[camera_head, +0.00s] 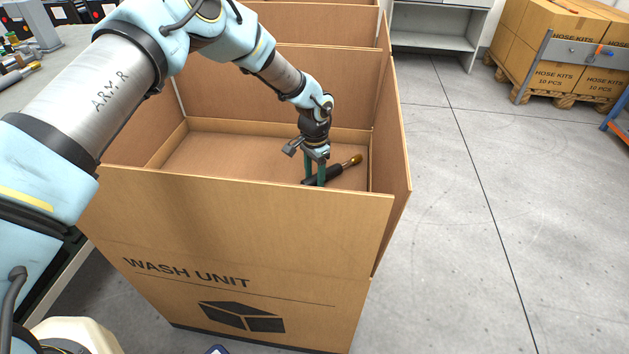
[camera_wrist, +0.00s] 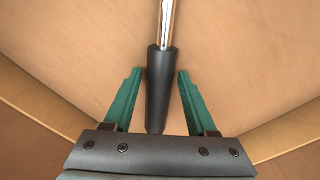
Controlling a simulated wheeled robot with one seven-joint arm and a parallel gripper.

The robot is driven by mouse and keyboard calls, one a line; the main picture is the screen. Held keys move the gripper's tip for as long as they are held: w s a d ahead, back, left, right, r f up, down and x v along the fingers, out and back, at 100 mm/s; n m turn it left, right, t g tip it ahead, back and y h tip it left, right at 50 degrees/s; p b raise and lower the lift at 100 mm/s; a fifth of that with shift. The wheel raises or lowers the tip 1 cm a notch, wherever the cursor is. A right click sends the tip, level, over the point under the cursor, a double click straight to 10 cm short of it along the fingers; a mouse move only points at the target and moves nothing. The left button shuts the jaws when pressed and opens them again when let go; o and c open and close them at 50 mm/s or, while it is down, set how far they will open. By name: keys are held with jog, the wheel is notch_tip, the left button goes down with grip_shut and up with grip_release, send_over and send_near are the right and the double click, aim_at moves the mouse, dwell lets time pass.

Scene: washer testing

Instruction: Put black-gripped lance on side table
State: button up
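The black-gripped lance (camera_head: 333,173) lies inside the open cardboard box, near its right end, with a brass-coloured tip pointing up and right. In the wrist view its black grip (camera_wrist: 158,85) runs between the fingers, and its metal tube leads off the top edge. My gripper (camera_head: 315,180) reaches down into the box at the lance. In the wrist view the green fingers (camera_wrist: 157,72) stand open on both sides of the grip, with a gap on each side. The side table cannot be identified for certain.
The tall cardboard box (camera_head: 230,225), marked WASH UNIT, has raised walls around the lance and my arm. A grey worktop (camera_head: 60,65) with fittings stands at left. A grey shelf unit (camera_head: 435,40) and stacked hose-kit cartons (camera_head: 550,50) stand behind. The floor at right is clear.

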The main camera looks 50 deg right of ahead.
grip_shut()
jog(key=shift+r, duration=0.1)
dwell(0.9)
